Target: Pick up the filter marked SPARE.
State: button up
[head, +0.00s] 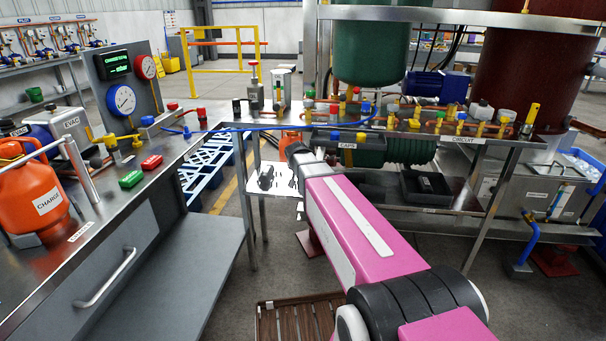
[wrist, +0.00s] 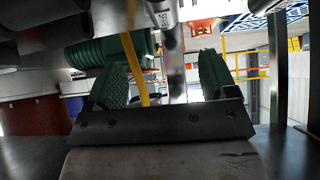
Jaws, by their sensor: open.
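My gripper (wrist: 163,78) shows in the wrist view with its two green-padded fingers apart. Nothing is clearly held between them. A pale silvery cylinder-like piece (wrist: 165,14) with dark lettering stands upright behind the gap; I cannot read the lettering or tell its distance. In the head view my pink arm reaches forward to the rack, and its far end hides the fingers. I cannot make out the word SPARE on anything. Small dark items (head: 267,178) lie on a white surface left of my arm's end, too small to identify.
The rack's CAPS bin (head: 347,146) and CIRCUIT shelf edge (head: 462,141) lie ahead, crowded with valves and pipes. A dark tray (head: 428,201) sits lower right. The left bench holds an orange CHARGE cylinder (head: 33,196). A yellow hose (wrist: 133,68) crosses near my left finger in the wrist view.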

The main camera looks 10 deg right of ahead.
jog(key=x, duration=1.1)
jog(key=shift+w+a+r, duration=0.1)
jog(key=shift+w+r, duration=0.1)
jog(key=shift+w, duration=0.3)
jog(key=c, duration=1.4)
jog(key=shift+r, duration=0.1)
